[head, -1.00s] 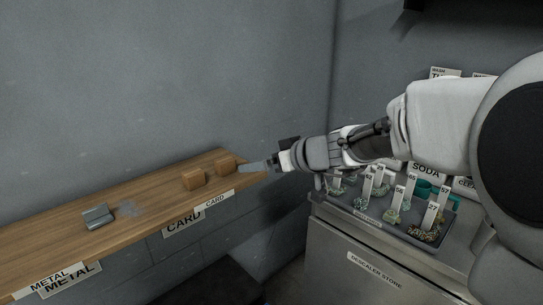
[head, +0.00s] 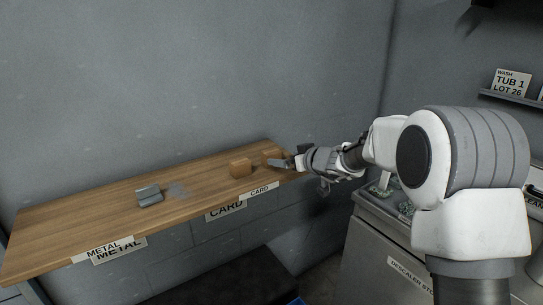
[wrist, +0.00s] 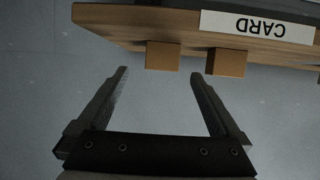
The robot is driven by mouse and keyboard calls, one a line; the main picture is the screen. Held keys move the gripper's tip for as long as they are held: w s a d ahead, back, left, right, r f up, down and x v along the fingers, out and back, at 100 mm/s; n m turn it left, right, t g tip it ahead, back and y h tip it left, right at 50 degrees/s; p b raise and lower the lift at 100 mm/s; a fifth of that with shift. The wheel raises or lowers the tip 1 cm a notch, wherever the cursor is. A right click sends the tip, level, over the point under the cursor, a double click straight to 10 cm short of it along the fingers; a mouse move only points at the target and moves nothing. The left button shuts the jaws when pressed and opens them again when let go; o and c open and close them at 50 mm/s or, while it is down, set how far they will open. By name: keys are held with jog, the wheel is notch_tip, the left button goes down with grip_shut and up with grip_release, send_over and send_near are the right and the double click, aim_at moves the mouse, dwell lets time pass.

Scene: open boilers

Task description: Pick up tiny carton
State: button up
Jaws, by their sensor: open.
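Two small brown cartons rest on the wooden shelf near its right end, by the CARD labels. In the head view, the left carton (head: 241,168) is in the clear, and the right carton (head: 272,155) is partly hidden by my gripper (head: 281,163). In the wrist view, which is upside down, one carton (wrist: 163,57) lies ahead of the gap between my fingertips (wrist: 158,73). The other carton (wrist: 226,62) lies ahead and to the right, beyond the right finger. My gripper is open and empty. I cannot tell which carton is the tiny one.
A grey metal piece (head: 149,196) lies on the wooden shelf (head: 85,222), left of the cartons. The grey wall stands behind the shelf. A metal cabinet (head: 385,262) labelled for descaler stands at the right, below my arm. A dark bench (head: 225,283) is below the shelf.

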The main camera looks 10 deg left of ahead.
aim_at(275, 157)
jog(key=shift+a+p+x, duration=0.2)
jog(key=shift+p+x, duration=1.1)
jog(key=shift+x, duration=2.45)
jog(key=shift+s+r, duration=0.1)
jog(key=shift+s, duration=0.05)
jog(key=c, duration=1.3)
jog(key=shift+c, duration=0.2)
notch_tip(275, 157, up, 28)
jog(key=p, duration=0.7)
